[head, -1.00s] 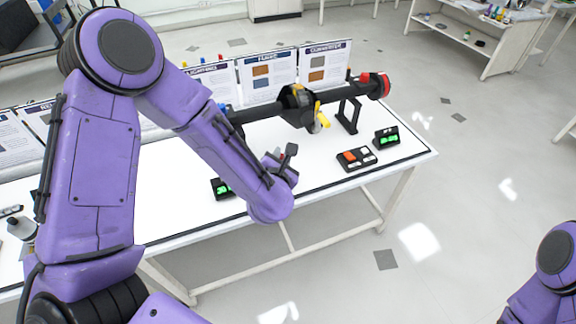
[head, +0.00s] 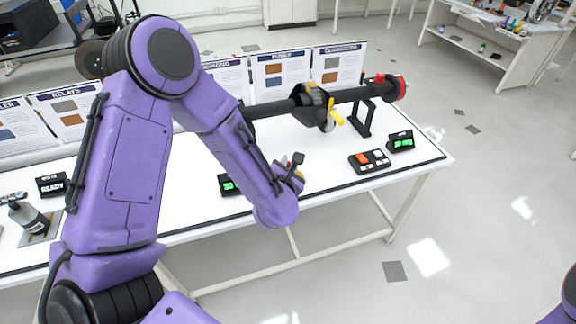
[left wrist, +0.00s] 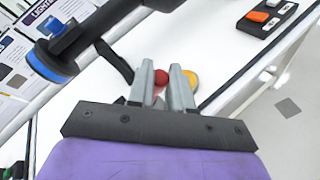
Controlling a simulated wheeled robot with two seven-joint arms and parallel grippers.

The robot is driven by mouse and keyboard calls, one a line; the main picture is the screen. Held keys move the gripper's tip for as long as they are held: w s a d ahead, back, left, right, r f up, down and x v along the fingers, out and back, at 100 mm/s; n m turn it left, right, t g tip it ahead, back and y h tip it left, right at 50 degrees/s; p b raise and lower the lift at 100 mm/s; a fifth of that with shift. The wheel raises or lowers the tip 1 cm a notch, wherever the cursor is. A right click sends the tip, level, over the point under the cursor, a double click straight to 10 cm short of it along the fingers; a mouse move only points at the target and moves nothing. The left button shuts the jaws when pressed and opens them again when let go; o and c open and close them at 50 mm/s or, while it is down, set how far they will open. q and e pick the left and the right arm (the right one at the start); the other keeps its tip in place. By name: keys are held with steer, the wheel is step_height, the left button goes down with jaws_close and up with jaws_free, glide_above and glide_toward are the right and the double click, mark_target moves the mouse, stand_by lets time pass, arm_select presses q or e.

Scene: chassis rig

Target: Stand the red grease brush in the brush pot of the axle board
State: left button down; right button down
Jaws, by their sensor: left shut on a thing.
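My left gripper (left wrist: 162,68) is shut on a small red thing with a rounded end (left wrist: 160,77), which I take to be the red grease brush. Only that end shows between the two grey fingers; the rest is hidden. The black axle (head: 290,105) lies on stands behind the gripper. My right gripper is out of view.
A black box with red and white buttons (head: 370,161) and a green-lit display (head: 401,141) stand at the table's right end. Information panels (head: 279,72) line the back. White tabletop is bare around the button box.

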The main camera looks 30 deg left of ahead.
arm_select(q)
steer(key=c, duration=1)
jaws_free()
steer(key=shift+w+d+f, duration=0.1)
steer(key=shift+d, duration=0.05)
steer(key=shift+c, duration=0.2)
